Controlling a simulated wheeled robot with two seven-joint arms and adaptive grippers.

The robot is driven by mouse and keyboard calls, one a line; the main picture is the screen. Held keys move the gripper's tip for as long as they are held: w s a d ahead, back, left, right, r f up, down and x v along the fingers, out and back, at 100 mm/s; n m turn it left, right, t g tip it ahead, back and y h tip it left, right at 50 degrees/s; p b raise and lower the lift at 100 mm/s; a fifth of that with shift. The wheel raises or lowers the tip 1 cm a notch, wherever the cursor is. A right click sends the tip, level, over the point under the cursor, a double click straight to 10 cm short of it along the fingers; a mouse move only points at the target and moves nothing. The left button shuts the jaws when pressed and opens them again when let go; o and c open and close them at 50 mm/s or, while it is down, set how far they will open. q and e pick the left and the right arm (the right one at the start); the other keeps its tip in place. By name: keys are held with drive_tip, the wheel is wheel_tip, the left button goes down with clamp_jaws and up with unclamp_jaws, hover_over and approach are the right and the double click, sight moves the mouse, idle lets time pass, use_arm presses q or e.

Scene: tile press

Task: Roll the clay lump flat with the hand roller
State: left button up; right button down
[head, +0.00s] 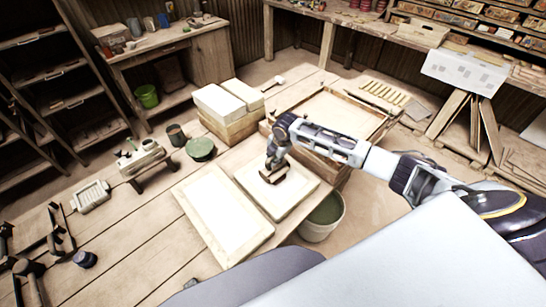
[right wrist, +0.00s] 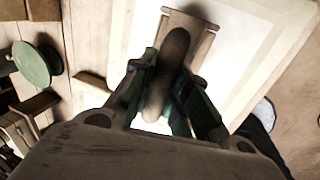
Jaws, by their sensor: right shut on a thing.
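My right gripper (head: 273,163) reaches in from the right and points down over the right-hand pale slab (head: 296,196). It is shut on a brown wooden tool, which I take to be the hand roller (head: 272,177). In the right wrist view the fingers (right wrist: 167,95) sit on either side of its dark rounded handle (right wrist: 176,48), with a flat wooden part of the roller (right wrist: 203,38) beneath. The roller is at or just above the slab; contact is not clear. I cannot make out a separate clay lump; it may be hidden under the roller. My left gripper is out of view.
A second pale board (head: 222,212) lies left of the slab. A bucket (head: 323,217) stands close at the right, a wooden-framed tray (head: 330,107) behind. The bench's left front is partly clear.

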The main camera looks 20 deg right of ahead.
drive_tip(key=shift+s+d+f, duration=0.15)
drive_tip(key=shift+s+f, duration=0.1)
drive_tip(key=shift+s, duration=0.5)
drive_tip(key=shift+s+d, duration=0.1)
drive_tip(key=shift+s, duration=0.05)
drive_tip(key=shift+s+d+r, duration=0.15)
drive_tip(key=shift+s+d, duration=0.05)
drive_tip(key=shift+s, duration=0.5)
drive_tip(key=shift+w, duration=0.2)
drive_tip(key=shift+w+a, duration=0.1)
drive_tip(key=shift+w, duration=0.2)
drive_tip(key=shift+w+a, duration=0.2)
drive_tip(key=shift+w, duration=0.3)
drive_tip(key=shift+w+f, duration=0.1)
drive_tip(key=shift+f, duration=0.15)
drive_tip(key=shift+w+a+b, duration=0.25)
drive_tip(key=shift+w+b, duration=0.1)
drive_tip(key=shift+w, duration=0.4)
